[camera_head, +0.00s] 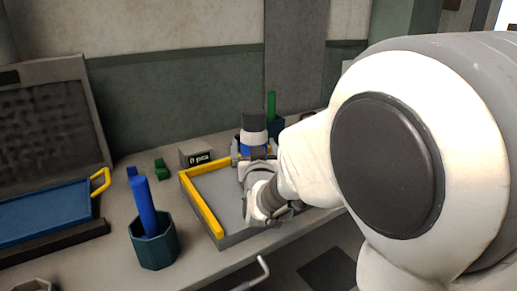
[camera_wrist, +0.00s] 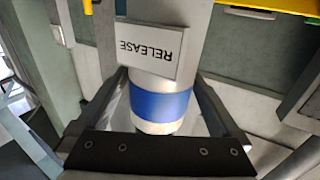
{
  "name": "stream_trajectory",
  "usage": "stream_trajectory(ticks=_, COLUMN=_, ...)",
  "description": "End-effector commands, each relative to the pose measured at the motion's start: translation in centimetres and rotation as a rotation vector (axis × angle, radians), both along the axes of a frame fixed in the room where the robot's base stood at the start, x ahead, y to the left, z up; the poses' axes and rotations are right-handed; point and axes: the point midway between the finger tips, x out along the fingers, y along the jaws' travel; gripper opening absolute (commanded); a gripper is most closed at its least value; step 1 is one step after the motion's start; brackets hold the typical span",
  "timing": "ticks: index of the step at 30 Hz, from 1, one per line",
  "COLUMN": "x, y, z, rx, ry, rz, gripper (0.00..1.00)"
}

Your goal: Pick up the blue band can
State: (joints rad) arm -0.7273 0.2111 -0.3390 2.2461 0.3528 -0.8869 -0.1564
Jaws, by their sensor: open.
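The blue band can (camera_wrist: 160,105) is a pale silver cylinder with a wide blue band. In the wrist view it sits between the two fingers of my open gripper (camera_wrist: 162,90), and I cannot tell whether either finger touches it. A white plate reading RELEASE (camera_wrist: 150,50), upside down in this view, covers part of its side. In the head view the can (camera_head: 255,149) shows its blue band, a white part and a dark top at the back of the grey tray. My gripper (camera_head: 256,168) is just in front of it, partly hiding its lower part.
The grey tray (camera_head: 234,240) has a yellow left edge. A teal cup (camera_head: 154,247) holding a blue rod stands left of it. A small labelled box (camera_head: 195,153) and green block (camera_head: 160,168) are behind. A green rod (camera_head: 271,105) stands behind the can. My arm hides the right side.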

Motion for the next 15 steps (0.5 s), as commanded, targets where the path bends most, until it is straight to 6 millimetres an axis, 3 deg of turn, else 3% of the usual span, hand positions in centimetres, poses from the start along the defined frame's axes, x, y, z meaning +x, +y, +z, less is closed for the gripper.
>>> stream_trajectory(ticks=7, x=-0.05, y=0.01, z=-0.01, rx=0.000, ry=0.000, rz=0.000, gripper=1.00)
stream_trajectory(ticks=15, x=-0.03, y=0.02, z=0.00, rx=0.000, ry=0.000, rz=0.000, gripper=0.53)
